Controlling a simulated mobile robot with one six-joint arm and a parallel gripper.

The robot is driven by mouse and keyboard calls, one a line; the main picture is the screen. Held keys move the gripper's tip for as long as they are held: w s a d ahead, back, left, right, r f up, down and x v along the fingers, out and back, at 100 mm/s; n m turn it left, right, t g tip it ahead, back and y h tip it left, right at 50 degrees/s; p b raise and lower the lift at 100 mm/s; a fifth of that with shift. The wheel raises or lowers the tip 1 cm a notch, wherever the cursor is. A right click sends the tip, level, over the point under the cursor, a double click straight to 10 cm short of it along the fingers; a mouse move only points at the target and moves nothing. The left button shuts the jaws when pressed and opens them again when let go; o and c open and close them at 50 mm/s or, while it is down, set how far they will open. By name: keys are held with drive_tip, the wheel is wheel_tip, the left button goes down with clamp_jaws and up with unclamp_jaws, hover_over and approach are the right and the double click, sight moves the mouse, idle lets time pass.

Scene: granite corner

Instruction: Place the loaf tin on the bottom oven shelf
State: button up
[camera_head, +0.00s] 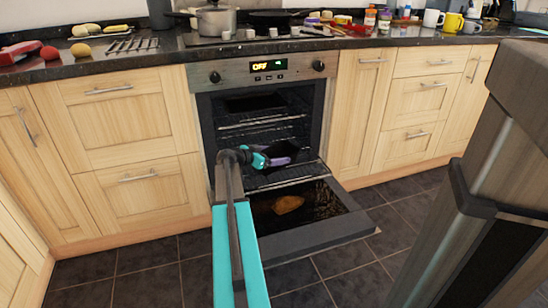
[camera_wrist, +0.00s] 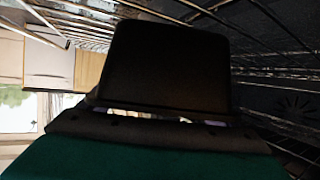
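The loaf tin (camera_wrist: 168,70) is a dark, nearly black block filling the middle of the wrist view. My gripper (camera_head: 283,154) is inside the open oven, shut on the near edge of the tin, with purple finger parts beside it. In the head view the tin (camera_head: 305,157) is a dark shape just beyond the fingers, hard to tell from the dark cavity. The bottom oven shelf (camera_head: 287,183) shows as wire bars low in the oven, below the tin. I cannot tell whether the tin touches it.
The oven door (camera_head: 325,235) is folded down, with a brown, bread-like item (camera_head: 288,204) on or reflected in it. A higher wire rack (camera_head: 262,123) crosses the oven above my gripper. Cabinets flank the oven. The worktop (camera_head: 150,58) above is cluttered.

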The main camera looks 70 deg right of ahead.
drive_tip(key=shift+o, duration=1.1)
drive_tip(key=shift+r, duration=0.15)
drive_tip(key=shift+w+a+r, duration=0.1)
drive_tip(key=shift+a, duration=0.05)
drive_tip(key=p+v, duration=0.3)
drive_tip(key=v, duration=0.8)
drive_tip(key=shift+w+a+r, duration=0.1)
drive_tip(key=shift+w+a, duration=0.05)
drive_tip(key=shift+a, duration=0.15)
